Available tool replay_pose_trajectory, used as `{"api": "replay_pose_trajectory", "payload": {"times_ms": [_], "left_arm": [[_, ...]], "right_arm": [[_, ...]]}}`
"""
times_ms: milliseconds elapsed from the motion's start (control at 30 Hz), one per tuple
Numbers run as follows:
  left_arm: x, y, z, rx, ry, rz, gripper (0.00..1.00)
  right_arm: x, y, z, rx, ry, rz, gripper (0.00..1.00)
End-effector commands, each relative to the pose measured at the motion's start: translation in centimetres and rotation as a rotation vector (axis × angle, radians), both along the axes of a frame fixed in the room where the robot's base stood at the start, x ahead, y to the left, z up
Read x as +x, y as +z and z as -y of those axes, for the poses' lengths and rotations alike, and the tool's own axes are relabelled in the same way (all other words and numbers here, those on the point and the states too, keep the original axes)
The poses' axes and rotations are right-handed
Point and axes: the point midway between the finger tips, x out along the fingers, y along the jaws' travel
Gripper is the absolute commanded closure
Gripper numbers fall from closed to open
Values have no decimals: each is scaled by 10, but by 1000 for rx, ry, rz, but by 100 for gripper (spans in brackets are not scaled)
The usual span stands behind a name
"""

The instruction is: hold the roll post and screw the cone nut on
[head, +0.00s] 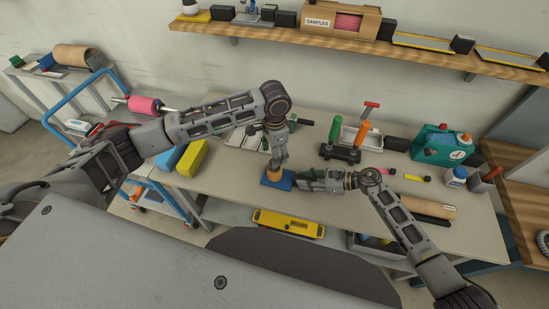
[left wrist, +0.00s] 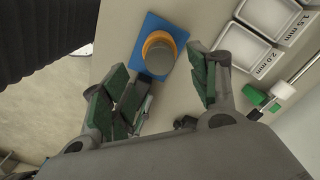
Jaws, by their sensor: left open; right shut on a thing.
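A blue base plate (head: 268,183) lies on the bench, with an orange round part (head: 273,172) on it. In the left wrist view an orange ring (left wrist: 148,40) surrounds a grey round top (left wrist: 160,57) over the blue plate (left wrist: 176,35). I cannot tell where the roll post ends and the cone nut begins. My left gripper (head: 276,161) points down just above them; its green-padded fingers (left wrist: 160,72) are open on either side, apart from the grey top. My right gripper (head: 297,180) comes in low from the right and is shut on the post, its contact partly hidden.
Labelled white trays (left wrist: 240,52) lie beside the base. A yellow block (head: 192,158) stands left on the bench. A black stand (head: 341,153) with green and orange handles and a teal box (head: 440,145) are to the right. A wall shelf (head: 390,58) runs behind.

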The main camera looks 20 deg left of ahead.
Motion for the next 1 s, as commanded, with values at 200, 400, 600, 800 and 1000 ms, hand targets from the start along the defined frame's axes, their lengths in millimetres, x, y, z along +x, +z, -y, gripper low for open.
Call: {"api": "replay_pose_trajectory", "payload": {"times_ms": [200,400,600,800,1000], "left_arm": [[0,33,0,-1,0,2,40],[1,55,0,-1,0,1,40],[0,63,0,-1,0,-1,40],[0,64,0,-1,0,-1,40],[0,64,0,-1,0,-1,40]], "right_arm": [[0,0,0,0,0,0,100],[0,0,0,0,0,0,100],[0,0,0,0,0,0,100],[0,0,0,0,0,0,100],[0,0,0,0,0,0,54]]}}
